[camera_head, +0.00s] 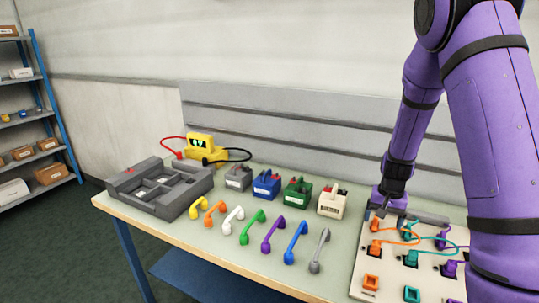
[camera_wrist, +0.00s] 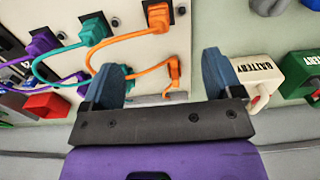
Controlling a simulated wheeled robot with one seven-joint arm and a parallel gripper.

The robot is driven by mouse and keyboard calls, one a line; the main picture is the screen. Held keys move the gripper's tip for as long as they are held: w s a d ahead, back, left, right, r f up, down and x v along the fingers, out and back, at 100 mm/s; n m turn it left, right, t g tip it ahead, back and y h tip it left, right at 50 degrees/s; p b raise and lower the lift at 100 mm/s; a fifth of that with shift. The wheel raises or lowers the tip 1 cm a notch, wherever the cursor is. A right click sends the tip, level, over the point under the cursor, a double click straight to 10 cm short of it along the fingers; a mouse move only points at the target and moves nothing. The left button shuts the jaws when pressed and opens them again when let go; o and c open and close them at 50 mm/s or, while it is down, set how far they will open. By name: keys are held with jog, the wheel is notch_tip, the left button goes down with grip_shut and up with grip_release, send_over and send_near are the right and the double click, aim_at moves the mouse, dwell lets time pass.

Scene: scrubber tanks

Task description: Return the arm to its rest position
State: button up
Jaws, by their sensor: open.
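My purple arm reaches down at the right of the head view, and my gripper (camera_head: 382,211) is low over the back left corner of the white socket panel (camera_head: 361,252). In the wrist view my gripper (camera_wrist: 162,82) has its two blue-grey fingers wide apart, with nothing clamped between them. An orange cable (camera_wrist: 130,37) with an orange plug (camera_wrist: 158,17) shows just beyond the fingers. The white battery (camera_wrist: 258,75) is close beside the right finger. Part of the panel is hidden behind my arm in the head view.
The table (camera_head: 200,238) holds a grey tray (camera_head: 160,190), a yellow meter (camera_head: 206,148) reading 0V, several battery blocks such as the blue one (camera_head: 266,185), and a row of coloured handles including the purple one (camera_head: 272,235). Shelves (camera_head: 35,110) stand far left. Space above the table is clear.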

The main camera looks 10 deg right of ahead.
jog(key=s+a+r+n+t, duration=0.1)
jog(key=s+a+r, duration=0.2)
jog(key=r, duration=0.4)
jog(key=s+a+r+n+t+y, duration=0.1)
jog(key=s+a+r, duration=0.1)
jog(key=r, duration=0.4)
jog(key=s+a+r+n, duration=0.1)
jog(key=s+a+r, duration=0.2)
jog(key=r, duration=0.4)
jog(key=s+a+r+n+t, duration=0.1)
jog(key=s+a+r+n, duration=0.1)
jog(key=s+r, duration=0.3)
jog(key=s+a+r+n+t+h, duration=0.1)
jog(key=s+r, duration=0.5)
jog(key=s, duration=0.7)
jog(key=shift+a+n+t, duration=0.4)
jog(key=shift+a+t, duration=0.2)
jog(key=shift+a, duration=0.35)
jog(key=shift+s, duration=0.2)
jog(key=shift+c, duration=1.3)
jog(key=shift+s, duration=0.1)
jog(key=c, duration=0.4)
jog(key=n+g, duration=0.5)
jog(key=n, duration=0.6)
send_over(377, 242)
notch_tip(377, 242, down, 30)
jog(key=shift+c, duration=0.2)
jog(key=shift+f, duration=4.7)
